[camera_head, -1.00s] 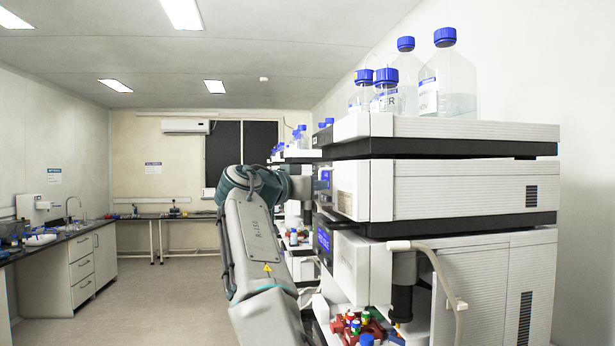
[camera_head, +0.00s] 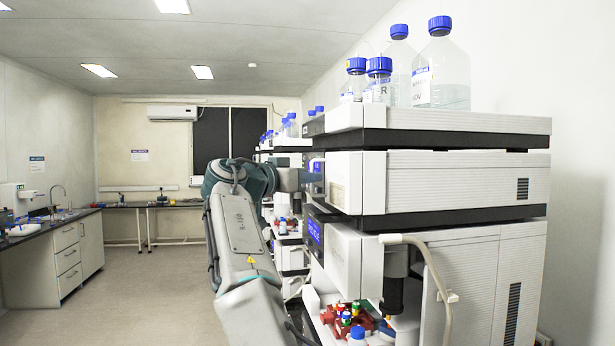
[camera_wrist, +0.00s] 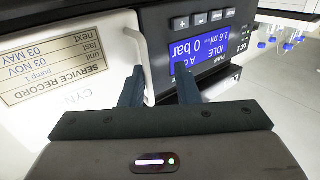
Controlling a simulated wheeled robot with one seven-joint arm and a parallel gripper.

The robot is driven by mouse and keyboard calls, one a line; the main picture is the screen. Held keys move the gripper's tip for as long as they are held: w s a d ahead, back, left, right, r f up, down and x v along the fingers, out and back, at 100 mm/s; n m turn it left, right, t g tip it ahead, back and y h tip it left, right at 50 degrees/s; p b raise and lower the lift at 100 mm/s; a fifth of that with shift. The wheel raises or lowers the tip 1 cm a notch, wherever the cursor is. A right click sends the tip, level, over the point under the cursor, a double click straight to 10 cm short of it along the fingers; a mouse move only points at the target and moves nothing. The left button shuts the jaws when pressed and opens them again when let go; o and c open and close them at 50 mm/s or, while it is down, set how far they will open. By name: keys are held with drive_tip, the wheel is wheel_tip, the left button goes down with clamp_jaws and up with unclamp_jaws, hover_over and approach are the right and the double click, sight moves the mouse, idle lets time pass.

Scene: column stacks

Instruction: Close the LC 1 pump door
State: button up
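The LC 1 pump is the middle module of the near stack (camera_head: 465,183), with its front facing left. In the wrist view its black panel and lit blue display (camera_wrist: 212,46) appear upside down.
Blue-capped bottles (camera_head: 440,70) stand on top of the stack. Below the pump are another module (camera_head: 470,280), a pale tube (camera_head: 430,265) and small coloured vials (camera_head: 345,318). More stacks stand behind my arm. Open floor (camera_head: 125,290) lies left, before a side bench (camera_head: 80,255).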

drive_tip(key=shift+w+f, duration=0.1)
drive_tip(key=shift+a, duration=0.1)
idle(0.3)
drive_tip(key=b+v, duration=0.2)
drive_tip(key=v, duration=1.1)
drive_tip(key=shift+s+a, duration=0.2)
drive_tip(key=shift+s, duration=0.2)
